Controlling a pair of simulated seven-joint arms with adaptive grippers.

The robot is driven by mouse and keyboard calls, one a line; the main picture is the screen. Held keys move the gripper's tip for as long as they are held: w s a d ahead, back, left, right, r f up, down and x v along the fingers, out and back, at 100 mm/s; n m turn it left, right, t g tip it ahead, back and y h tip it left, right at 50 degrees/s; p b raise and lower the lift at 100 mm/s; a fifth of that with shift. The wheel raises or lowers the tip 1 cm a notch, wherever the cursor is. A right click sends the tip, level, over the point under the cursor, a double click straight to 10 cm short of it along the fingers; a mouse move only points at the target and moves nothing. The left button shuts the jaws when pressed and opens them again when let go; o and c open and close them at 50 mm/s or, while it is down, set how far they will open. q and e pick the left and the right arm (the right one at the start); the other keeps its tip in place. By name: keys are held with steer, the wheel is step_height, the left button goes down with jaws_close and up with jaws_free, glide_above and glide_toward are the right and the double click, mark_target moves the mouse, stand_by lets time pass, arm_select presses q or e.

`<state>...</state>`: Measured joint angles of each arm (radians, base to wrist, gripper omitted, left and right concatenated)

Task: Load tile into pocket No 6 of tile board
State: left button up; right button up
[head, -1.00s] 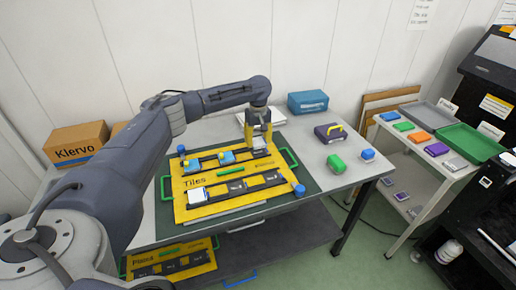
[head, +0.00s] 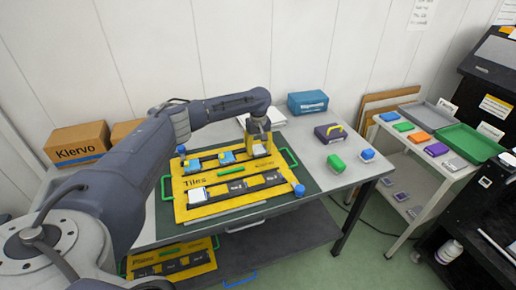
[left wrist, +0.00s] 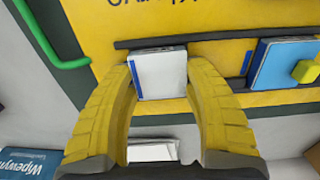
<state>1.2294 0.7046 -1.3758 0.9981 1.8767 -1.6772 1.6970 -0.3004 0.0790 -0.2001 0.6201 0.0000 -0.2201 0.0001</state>
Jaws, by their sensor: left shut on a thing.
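The yellow tile board (head: 181,212), marked "Tiles", lies on a dark green mat on the table. My left gripper (head: 257,150) is at the right end of the board's back row, pointing down. In the left wrist view the gripper (left wrist: 163,70) is shut on a white tile (left wrist: 165,82) with a blue stripe, one yellow finger on each side. The tile is over the dark-railed row; I cannot tell whether it is fully seated. Its pocket number is hidden. The right gripper is not in view.
Blue tiles with yellow knobs (left wrist: 304,72) sit in the back row beside the held tile. Another white tile (head: 197,194) is in the front row's left pocket. Green (head: 336,163) and blue (head: 367,155) blocks stand right of the board. A blue box (head: 308,103) stands behind.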

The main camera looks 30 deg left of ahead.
mark_target(259, 149)
arm_select(q)
steer(key=shift+s+f, duration=0.3)
steer(key=shift+f, duration=0.35)
steer(key=shift+c, duration=0.6)
steer(key=o, duration=1.3)
steer(key=shift+f, duration=0.1)
steer(key=r, duration=1.3)
steer(key=shift+w+r, duration=0.25)
steer(key=shift+r, duration=0.1)
steer(key=shift+d, duration=0.1)
